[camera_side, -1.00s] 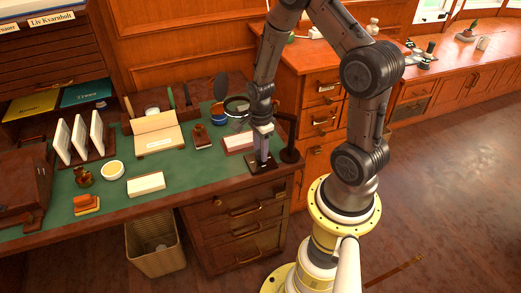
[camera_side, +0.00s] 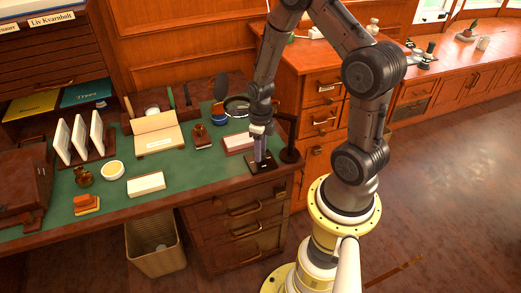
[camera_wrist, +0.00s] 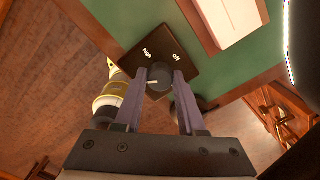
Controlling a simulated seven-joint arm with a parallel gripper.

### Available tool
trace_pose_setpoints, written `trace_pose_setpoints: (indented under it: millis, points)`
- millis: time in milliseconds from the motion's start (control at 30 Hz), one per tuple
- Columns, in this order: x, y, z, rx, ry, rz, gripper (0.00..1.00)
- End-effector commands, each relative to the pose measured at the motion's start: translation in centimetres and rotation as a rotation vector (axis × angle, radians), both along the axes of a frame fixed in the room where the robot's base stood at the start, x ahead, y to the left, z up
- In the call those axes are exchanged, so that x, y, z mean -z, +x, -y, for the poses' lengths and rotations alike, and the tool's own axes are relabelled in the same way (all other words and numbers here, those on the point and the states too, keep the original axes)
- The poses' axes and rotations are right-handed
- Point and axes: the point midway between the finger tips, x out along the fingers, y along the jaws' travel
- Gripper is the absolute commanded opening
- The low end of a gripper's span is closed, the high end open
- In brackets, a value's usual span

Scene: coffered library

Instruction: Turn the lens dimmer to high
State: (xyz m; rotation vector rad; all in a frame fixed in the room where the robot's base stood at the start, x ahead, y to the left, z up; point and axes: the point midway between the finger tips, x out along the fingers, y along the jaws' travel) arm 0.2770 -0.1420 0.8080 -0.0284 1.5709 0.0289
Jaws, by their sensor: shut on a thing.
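The lens dimmer is a dark square plate (camera_side: 266,167) at the front right of the green desk top. In the wrist view its plate (camera_wrist: 165,42) carries the words "high" and "off" in white. The round dark grey knob (camera_wrist: 158,75) sits on the plate. A white mark on the knob points left in the wrist view, below the word "high" and not straight at it. My gripper (camera_wrist: 159,78) is shut on the knob, one finger on each side. In the side view my gripper (camera_side: 260,161) points down over the plate and hides the knob.
A ring magnifier (camera_side: 236,106) and its dark stand (camera_side: 290,154) are close to my gripper. A white card on a red-brown base (camera_side: 238,143) lies to the left. The desk's front edge is near; several other items stand further left.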

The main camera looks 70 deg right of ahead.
Motion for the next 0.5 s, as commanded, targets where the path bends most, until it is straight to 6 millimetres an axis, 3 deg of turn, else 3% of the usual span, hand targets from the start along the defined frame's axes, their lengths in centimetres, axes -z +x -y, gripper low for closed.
trace_pose_setpoints:
  millis: [500]
  points:
    - [-0.15, 0.11, 0.06, 0.299, -0.001, 0.003, 0.0]
